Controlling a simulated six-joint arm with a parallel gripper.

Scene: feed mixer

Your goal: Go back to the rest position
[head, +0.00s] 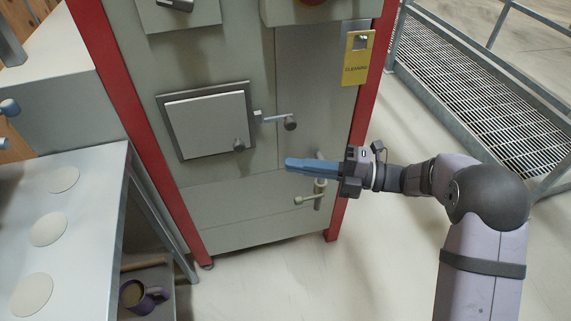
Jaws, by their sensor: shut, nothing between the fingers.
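My gripper (290,165) is at the end of my arm, which reaches in from the right of the head view. Its blue fingers are together and nothing shows between them. They point left, in front of the lower right part of the grey machine (235,205) with red corner posts. A small valve with a brass-coloured handle (305,199) shows just below the fingers. I cannot tell whether the gripper touches the valve or the panel.
A square hatch (205,122) and a lever with a dark knob (290,123) are on the machine front. A yellow tag (357,58) hangs at upper right. A white table (90,200) stands left, with a purple mug (150,299) below. A metal grating (480,85) lies right.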

